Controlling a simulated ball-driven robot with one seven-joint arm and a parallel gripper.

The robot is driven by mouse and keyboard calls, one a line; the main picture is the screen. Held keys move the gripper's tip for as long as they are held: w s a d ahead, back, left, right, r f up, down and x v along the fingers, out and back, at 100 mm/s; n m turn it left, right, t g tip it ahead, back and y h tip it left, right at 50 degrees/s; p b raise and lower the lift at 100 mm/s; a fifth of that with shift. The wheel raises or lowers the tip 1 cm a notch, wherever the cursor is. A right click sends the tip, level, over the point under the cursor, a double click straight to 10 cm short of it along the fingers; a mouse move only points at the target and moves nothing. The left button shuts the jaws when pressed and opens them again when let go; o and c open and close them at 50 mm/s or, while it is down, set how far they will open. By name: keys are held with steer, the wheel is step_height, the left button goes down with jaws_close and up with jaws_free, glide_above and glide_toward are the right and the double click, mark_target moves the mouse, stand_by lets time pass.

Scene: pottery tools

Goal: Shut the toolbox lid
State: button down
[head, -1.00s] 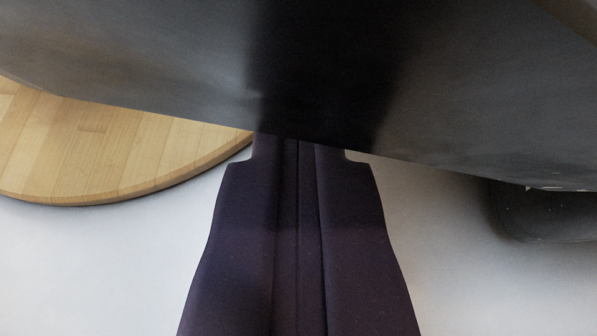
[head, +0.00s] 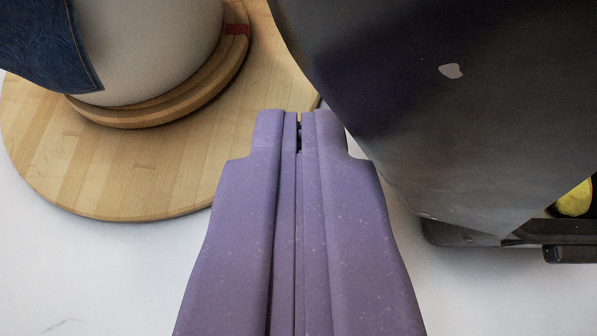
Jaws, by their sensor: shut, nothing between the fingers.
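The toolbox lid (head: 455,130) is a large dark grey panel with a pale chip, filling the upper right close to the camera. It stands open, tilted over the toolbox (head: 465,236), whose dark rim and latch-like edge show at the lower right. Most of the toolbox is hidden behind the lid. My purple gripper (head: 300,118) points up the middle of the view with its fingers together and empty. Its tips are just left of the lid's left edge; I cannot tell whether they touch it.
A round wooden board (head: 120,190) lies at the left on the white table (head: 110,270). On it stands a pale rounded vessel (head: 150,45) on a wooden base, with dark blue cloth (head: 45,45) beside it. A yellow item (head: 575,200) shows inside the toolbox.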

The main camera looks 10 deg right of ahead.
mark_target(419, 146)
steer(key=shift+s+d+r+b, duration=0.1)
steer(key=shift+d+r+b, duration=0.35)
steer(key=shift+d+r, duration=0.65)
steer(key=shift+s+d+r+b, duration=0.15)
steer(key=shift+d+r+b, duration=0.3)
steer(key=shift+d+r, duration=0.35)
steer(key=shift+s+d+r+b, duration=0.1)
steer(key=shift+d+r+b, duration=0.15)
steer(key=shift+d, duration=0.25)
steer(key=shift+d+r+b, duration=0.25)
steer(key=shift+d, duration=0.25)
steer(key=d, duration=0.1)
steer(key=d+b, duration=0.1)
steer(key=d+r+b, duration=0.1)
steer(key=shift+s+d, duration=0.25)
steer(key=shift+d, duration=0.05)
